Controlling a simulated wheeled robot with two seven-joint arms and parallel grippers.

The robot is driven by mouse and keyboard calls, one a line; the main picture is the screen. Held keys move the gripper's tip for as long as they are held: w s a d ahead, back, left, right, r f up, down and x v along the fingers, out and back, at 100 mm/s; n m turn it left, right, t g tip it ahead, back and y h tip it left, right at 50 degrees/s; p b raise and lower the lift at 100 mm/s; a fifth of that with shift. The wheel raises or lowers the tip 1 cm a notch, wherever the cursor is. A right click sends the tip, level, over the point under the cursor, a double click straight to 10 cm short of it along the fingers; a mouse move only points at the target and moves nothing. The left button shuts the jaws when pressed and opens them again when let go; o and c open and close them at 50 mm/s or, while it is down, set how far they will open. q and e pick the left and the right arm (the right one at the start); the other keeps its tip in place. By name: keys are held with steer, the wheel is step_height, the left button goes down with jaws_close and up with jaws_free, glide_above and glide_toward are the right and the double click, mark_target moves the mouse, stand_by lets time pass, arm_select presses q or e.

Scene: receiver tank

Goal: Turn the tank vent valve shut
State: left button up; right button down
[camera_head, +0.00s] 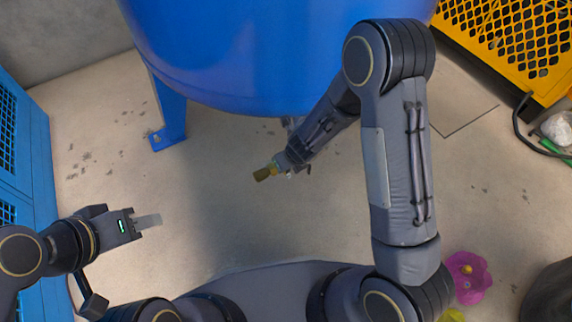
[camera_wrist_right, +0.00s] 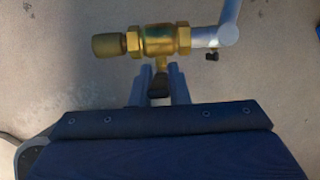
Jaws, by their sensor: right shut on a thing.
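The brass tank vent valve (camera_wrist_right: 158,40) shows in the right wrist view, with a knurled brass end on its left and a grey pipe (camera_wrist_right: 215,36) on its right. In the head view its brass end (camera_head: 263,174) pokes out below the blue tank (camera_head: 270,60). My right gripper (camera_wrist_right: 158,88) is at the valve's stem, its two fingers shut on the valve's small dark handle (camera_wrist_right: 158,87). The fingers hide most of the handle. My left gripper (camera_head: 148,221) hangs over bare floor at the left, away from the valve; its finger gap does not show clearly.
A blue tank leg (camera_head: 170,115) stands left of the valve. Blue cabinets (camera_head: 40,150) line the left edge. A yellow mesh guard (camera_head: 510,40) and a dark cable are at the upper right. A pink flower-like item (camera_head: 468,278) lies lower right. The middle floor is clear.

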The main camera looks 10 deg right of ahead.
steer(key=shift+w, duration=0.1)
stand_by(0.4)
steer(key=c, duration=1.4)
jaws_free()
steer(key=p+v, duration=0.4)
steer(key=v, duration=0.3)
steer(key=shift+d+r, duration=0.1)
steer(key=shift+r, duration=0.3)
